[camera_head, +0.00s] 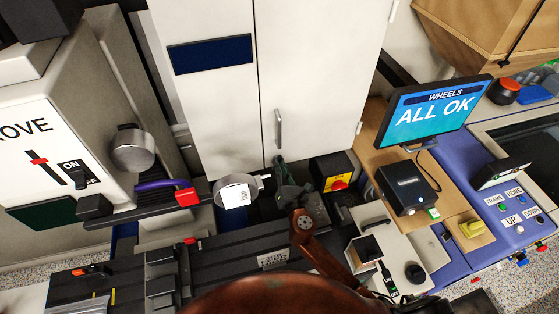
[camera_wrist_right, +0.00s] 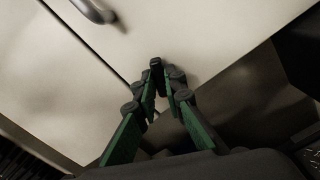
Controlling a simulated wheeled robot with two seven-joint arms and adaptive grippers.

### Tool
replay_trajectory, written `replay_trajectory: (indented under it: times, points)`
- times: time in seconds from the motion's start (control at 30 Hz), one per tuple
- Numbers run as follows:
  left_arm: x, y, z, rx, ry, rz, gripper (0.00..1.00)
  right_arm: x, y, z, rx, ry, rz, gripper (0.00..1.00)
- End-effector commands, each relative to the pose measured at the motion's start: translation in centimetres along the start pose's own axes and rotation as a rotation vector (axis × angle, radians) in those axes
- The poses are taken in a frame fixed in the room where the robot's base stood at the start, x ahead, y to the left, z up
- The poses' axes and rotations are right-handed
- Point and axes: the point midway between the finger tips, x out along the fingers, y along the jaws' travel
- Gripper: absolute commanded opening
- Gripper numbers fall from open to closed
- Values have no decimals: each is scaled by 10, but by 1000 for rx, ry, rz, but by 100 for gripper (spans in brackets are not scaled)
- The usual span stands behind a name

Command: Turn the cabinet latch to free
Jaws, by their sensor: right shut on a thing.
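The white cabinet (camera_head: 318,70) has two doors with a silver handle (camera_head: 278,128) on the right door; the handle also shows in the right wrist view (camera_wrist_right: 95,10). My right gripper (camera_head: 281,162) is at the lower edge of the doors, near the seam. In the right wrist view its green-sided fingers (camera_wrist_right: 156,76) converge and are shut on a small dark piece, the cabinet latch (camera_wrist_right: 155,61), against the pale door. The fingers cover most of the latch, so I cannot tell its turn angle. The doors look closed. My left gripper is not in view.
A black and yellow box with a red knob (camera_head: 339,183) stands just right of my right gripper. A round metal part with a white label (camera_head: 236,191) is close on its left. Dark machine rails (camera_head: 215,255) lie in front. A monitor (camera_head: 434,112) reads ALL OK.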

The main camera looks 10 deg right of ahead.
Motion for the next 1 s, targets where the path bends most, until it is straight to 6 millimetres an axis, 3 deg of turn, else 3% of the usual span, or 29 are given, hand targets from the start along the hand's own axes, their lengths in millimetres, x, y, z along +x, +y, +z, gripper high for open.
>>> replay_trajectory:
  times: [0.53,1.0]
  points:
    - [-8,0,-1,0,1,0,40,0,-1,1,-93,0,-1,0]
    - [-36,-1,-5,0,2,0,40,0,0,2,-396,1,-1,0]
